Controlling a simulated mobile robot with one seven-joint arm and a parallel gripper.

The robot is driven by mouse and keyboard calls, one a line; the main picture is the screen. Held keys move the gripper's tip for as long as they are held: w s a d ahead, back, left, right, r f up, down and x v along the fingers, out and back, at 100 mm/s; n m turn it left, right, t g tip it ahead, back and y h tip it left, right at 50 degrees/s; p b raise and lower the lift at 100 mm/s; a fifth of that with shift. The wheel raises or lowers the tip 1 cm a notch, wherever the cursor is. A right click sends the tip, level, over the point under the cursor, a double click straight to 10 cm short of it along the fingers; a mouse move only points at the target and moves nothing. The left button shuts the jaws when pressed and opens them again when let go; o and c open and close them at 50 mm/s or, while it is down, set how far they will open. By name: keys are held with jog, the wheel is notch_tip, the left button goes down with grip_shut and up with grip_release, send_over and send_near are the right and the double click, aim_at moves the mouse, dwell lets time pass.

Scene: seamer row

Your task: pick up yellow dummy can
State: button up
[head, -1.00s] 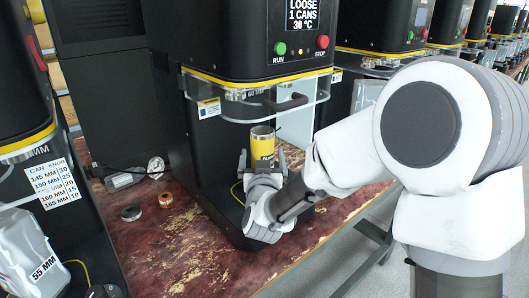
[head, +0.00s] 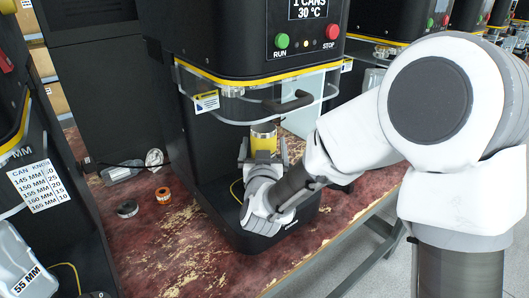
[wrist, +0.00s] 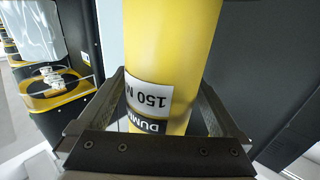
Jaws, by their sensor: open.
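The yellow dummy can (head: 264,142) stands inside the seamer, under its head, with a silver top. In the wrist view the can (wrist: 172,45) fills the middle, with a white label reading "150 M" and "DUMM" partly hidden at its lower edge. My gripper (head: 264,158) is at the can from the front. In the wrist view my gripper's fingers (wrist: 162,100) are open, one on each side of the can. Whether either finger touches it I cannot tell. The can's lower part is hidden behind my gripper in the head view.
The seamer's clear guard (head: 225,112) and black handle (head: 289,102) sit just above my gripper. An orange ring (head: 164,195), a dark ring (head: 127,208) and a clear jar (head: 122,175) lie on the worn red bench (head: 165,245) to the left. Another seamer stands at the far left.

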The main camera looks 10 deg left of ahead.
jog(key=c, duration=1.5)
jog(key=shift+d+r, duration=0.1)
jog(key=shift+r, duration=0.25)
jog(key=shift+c, duration=0.2)
